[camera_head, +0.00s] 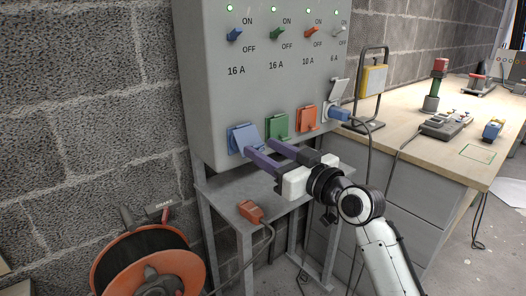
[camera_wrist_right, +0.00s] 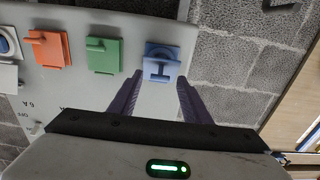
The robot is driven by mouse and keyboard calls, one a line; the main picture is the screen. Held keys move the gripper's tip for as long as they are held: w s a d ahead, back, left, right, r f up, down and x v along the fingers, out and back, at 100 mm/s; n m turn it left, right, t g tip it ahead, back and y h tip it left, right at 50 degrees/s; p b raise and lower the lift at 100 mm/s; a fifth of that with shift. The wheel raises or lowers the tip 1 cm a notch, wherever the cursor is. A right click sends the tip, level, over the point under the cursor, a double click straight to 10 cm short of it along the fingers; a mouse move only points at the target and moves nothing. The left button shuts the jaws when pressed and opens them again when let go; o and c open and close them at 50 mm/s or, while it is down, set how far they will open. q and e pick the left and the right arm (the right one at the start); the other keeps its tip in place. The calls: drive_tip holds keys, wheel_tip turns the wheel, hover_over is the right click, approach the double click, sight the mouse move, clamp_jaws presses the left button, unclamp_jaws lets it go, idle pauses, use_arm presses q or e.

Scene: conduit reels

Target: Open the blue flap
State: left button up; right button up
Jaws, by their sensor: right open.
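The blue flap (camera_head: 243,138) is at the left end of the row of socket flaps, low on the grey panel's front. It appears closed over its socket, and its small tab sticks out. In the right wrist view the blue flap (camera_wrist_right: 162,52) is straight ahead, just beyond the fingers. My right gripper (camera_head: 258,151) is open, its two purple fingers pointing at the panel just beside and below the flap. In the right wrist view my right gripper (camera_wrist_right: 160,80) is empty, with the flap's tab lying between the finger lines. I cannot tell whether a finger touches it. My left gripper is not in view.
A green flap (camera_head: 277,127) and a red flap (camera_head: 307,119) sit right of the blue one. A blue plug (camera_head: 339,114) with a cable is in the rightmost socket. An orange connector (camera_head: 250,211) lies on the shelf below; a cable reel (camera_head: 150,262) stands lower left.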

drive_tip(key=shift+w+a, duration=0.45)
drive_tip(key=shift+w, duration=0.15)
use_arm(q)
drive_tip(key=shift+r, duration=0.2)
